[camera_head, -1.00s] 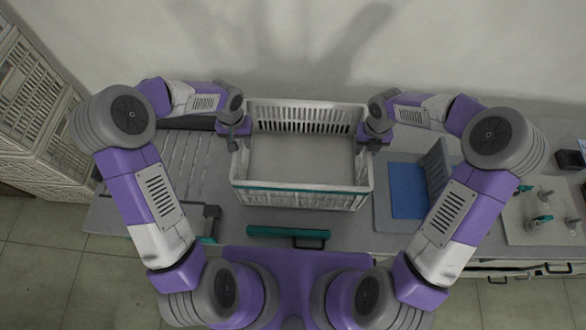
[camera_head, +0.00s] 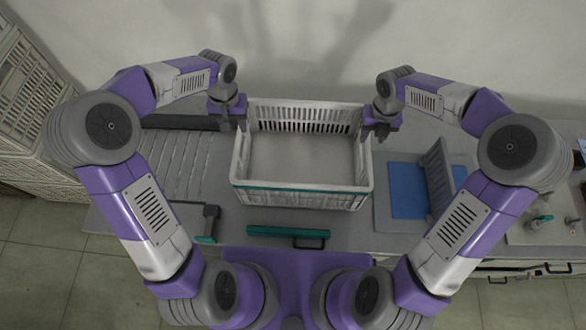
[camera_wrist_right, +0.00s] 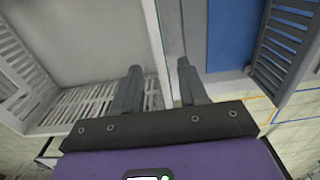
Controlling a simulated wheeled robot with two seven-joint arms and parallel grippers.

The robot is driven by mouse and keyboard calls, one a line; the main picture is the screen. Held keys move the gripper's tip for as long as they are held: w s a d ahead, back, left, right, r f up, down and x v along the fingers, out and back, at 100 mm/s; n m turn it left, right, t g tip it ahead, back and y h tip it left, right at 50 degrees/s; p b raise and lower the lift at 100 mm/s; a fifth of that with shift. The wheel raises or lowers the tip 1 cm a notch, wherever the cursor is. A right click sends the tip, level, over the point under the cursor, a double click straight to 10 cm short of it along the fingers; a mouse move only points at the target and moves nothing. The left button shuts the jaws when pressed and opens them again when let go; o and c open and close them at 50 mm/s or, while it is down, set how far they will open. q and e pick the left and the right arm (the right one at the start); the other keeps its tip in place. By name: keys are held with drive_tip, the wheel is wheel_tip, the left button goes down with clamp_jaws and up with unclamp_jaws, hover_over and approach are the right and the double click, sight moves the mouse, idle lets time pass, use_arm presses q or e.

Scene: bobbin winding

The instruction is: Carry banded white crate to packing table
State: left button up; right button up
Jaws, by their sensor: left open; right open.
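The white crate (camera_head: 300,200) with a teal band around it stands upright and empty on the grey worktop in the middle of the head view. My left gripper (camera_head: 232,120) is open at the crate's left side, near its upper rim. My right gripper (camera_head: 375,133) is open at the right side, near the upper rim. In the right wrist view the crate's wall edge runs between the two spread fingers of the right gripper (camera_wrist_right: 160,85), with the crate floor (camera_wrist_right: 90,35) on the left. I cannot tell whether either gripper touches the crate. The packing table cannot be identified.
A blue panel (camera_head: 407,190) on a grey tray with an upright grey piece lies right of the crate. A teal bar (camera_head: 288,231) lies in front. A ribbed grey surface (camera_head: 180,160) is at left. Stacked pale crates (camera_head: 40,110) stand far left. A wall is behind.

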drive_tip(key=shift+r, duration=2.3)
